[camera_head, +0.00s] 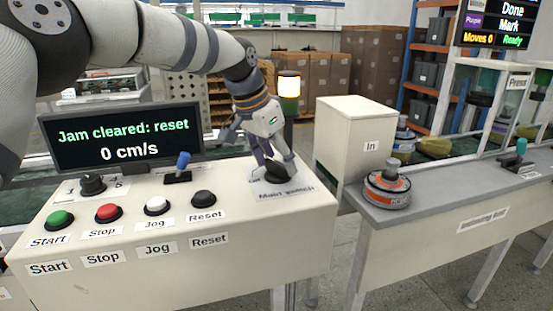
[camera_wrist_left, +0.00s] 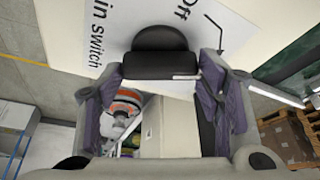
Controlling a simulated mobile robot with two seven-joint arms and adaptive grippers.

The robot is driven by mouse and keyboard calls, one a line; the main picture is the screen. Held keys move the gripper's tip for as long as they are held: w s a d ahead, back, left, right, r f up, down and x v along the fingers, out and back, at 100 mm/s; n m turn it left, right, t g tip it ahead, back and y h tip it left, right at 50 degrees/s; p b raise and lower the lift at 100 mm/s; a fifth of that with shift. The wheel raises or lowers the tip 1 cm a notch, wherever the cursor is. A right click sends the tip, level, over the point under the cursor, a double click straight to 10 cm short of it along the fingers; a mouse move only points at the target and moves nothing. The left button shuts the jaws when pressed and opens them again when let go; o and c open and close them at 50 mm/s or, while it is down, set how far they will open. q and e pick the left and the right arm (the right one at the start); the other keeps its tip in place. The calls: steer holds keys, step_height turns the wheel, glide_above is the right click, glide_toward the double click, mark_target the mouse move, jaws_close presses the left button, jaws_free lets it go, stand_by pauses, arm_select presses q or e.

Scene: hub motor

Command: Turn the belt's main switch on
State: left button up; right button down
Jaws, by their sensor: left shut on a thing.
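The main switch is a black rotary knob (camera_head: 279,176) on a white plate labelled "Main switch" (camera_head: 288,193) at the right end of the console. My left gripper (camera_head: 271,164) reaches down onto it and is shut on the knob. In the left wrist view the knob (camera_wrist_left: 160,42) sits between the two fingers of my left gripper (camera_wrist_left: 163,78). The plate there shows "Off" with a bent line, and part of the words "Main Switch". The fingers hide part of the plate in the head view, so the knob's setting is not clear. My right gripper is not in view.
The console display (camera_head: 125,136) reads "Jam cleared: reset" and "0 cm/s". Green, red, white and black buttons line the front, with a black dial (camera_head: 93,185) and a blue lever (camera_head: 182,162) behind. A cream box (camera_head: 352,140) and a hub motor (camera_head: 387,190) stand at right.

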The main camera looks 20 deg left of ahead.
arm_select(q)
steer(key=m, duration=0.1)
steer(key=m+g, duration=0.1)
steer(key=m, duration=0.1)
steer(key=shift+f+h+b, duration=0.3)
steer(key=shift+h+b, duration=0.1)
steer(key=shift+m+b, duration=0.3)
steer(key=shift+m, duration=0.6)
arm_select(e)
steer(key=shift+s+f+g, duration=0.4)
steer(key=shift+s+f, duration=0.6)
arm_select(q)
steer(key=shift+r+g, duration=0.1)
steer(key=shift+g, duration=0.2)
steer(key=o, duration=1.2)
steer(key=shift+c, duration=0.2)
steer(key=shift+r, duration=0.1)
steer(key=v, duration=1.2)
steer(key=shift+a, duration=0.35)
